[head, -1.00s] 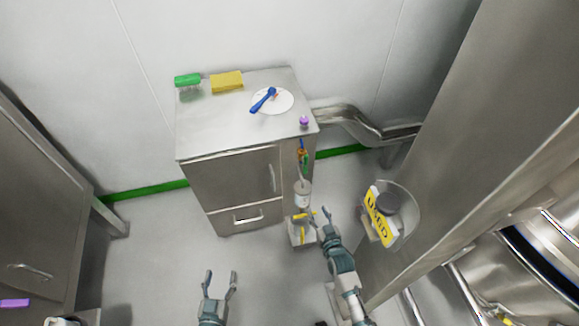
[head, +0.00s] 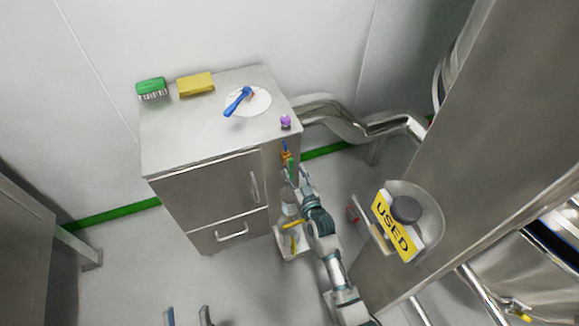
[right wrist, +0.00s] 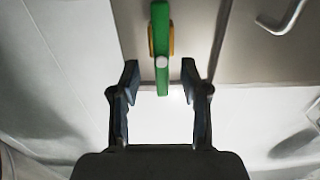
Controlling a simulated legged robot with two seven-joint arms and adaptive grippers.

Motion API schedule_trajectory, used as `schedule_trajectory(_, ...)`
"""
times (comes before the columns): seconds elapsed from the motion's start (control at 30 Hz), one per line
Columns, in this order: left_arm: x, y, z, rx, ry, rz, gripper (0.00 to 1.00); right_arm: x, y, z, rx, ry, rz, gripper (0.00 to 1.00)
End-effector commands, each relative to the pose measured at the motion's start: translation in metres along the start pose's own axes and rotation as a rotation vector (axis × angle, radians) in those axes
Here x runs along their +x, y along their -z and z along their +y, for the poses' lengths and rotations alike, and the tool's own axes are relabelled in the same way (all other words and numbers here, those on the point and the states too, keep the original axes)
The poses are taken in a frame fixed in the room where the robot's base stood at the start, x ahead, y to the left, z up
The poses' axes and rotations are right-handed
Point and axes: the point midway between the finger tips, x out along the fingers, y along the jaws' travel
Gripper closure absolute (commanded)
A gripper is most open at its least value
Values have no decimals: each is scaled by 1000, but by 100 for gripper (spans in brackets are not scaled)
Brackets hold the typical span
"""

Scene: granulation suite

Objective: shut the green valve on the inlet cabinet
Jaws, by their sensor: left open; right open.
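The inlet cabinet (head: 205,190) is a steel box against the back wall. On its right side the green valve handle (head: 291,168) shows below small blue and orange parts, partly hidden by my right gripper (head: 296,178). In the right wrist view the green valve handle (right wrist: 161,45) stands upright over an orange-yellow part. The open right gripper (right wrist: 160,72) has a finger on either side of its lower end, with gaps showing; depth and contact are unclear. My left gripper (head: 187,316) is open and empty at the bottom edge.
On the cabinet top are a green brush (head: 151,88), a yellow sponge (head: 196,84), a blue tool (head: 238,101) on a white disc and a purple knob (head: 286,122). A pipe (head: 345,117) runs right. A holder with a "USED" sign (head: 394,226) stands right of my right arm.

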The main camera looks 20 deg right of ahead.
Motion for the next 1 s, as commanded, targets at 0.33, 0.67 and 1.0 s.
schedule_trajectory(0.33,-10,27,2,-14,0,199,36,32,0,0,2,0,0,54)
schedule_trajectory(0.67,-10,28,2,-16,0,206,36,32,1,0,2,0,1,67)
schedule_trajectory(1.0,-9,26,2,-14,-1,203,36,32,1,0,4,0,1,100)
